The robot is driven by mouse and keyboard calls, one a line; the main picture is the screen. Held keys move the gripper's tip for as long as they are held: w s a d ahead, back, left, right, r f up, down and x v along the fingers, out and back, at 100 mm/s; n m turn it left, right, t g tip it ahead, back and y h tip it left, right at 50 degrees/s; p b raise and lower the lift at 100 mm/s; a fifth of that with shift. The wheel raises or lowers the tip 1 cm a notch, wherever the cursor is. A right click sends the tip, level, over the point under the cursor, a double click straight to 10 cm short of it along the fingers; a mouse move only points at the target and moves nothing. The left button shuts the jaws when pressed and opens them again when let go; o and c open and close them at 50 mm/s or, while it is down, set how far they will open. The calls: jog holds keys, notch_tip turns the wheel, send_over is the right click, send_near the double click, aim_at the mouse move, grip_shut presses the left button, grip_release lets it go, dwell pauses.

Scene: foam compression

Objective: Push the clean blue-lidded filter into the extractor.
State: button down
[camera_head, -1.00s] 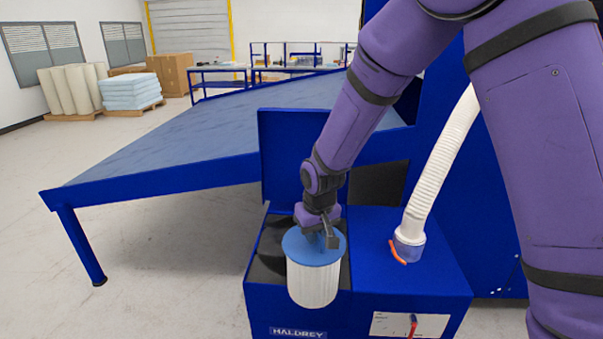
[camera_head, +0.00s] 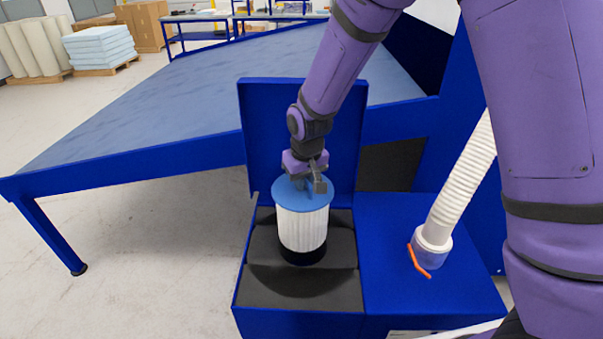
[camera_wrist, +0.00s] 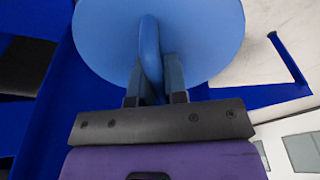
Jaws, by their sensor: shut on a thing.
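The filter (camera_head: 302,229) is a white pleated cylinder with a blue lid (camera_head: 290,193). My gripper (camera_head: 308,184) is shut on the lid's upright handle, seen close in the wrist view (camera_wrist: 151,75). The filter stands upright over the open bay of the blue extractor (camera_head: 425,240). Its lower end meets a dark round collar (camera_head: 302,255) in the black bay floor (camera_head: 300,288). I cannot tell how far it sits inside the collar. The extractor's hinged cover (camera_head: 345,130) stands open behind the filter.
A white ribbed hose (camera_head: 462,185) with an orange lever (camera_head: 419,262) joins the extractor's top on the right. A large blue-framed sloping table (camera_head: 190,130) stands behind. Foam stacks (camera_head: 103,45) sit on pallets far left. Open floor lies at left.

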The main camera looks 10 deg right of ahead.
aim_at(304, 194)
jog(key=shift+f, duration=2.05)
jog(key=shift+s, duration=0.15)
jog(key=shift+f, duration=0.1)
jog(key=shift+f, duration=4.5)
jog(key=shift+f, duration=3.05)
jog(key=shift+f, duration=0.75)
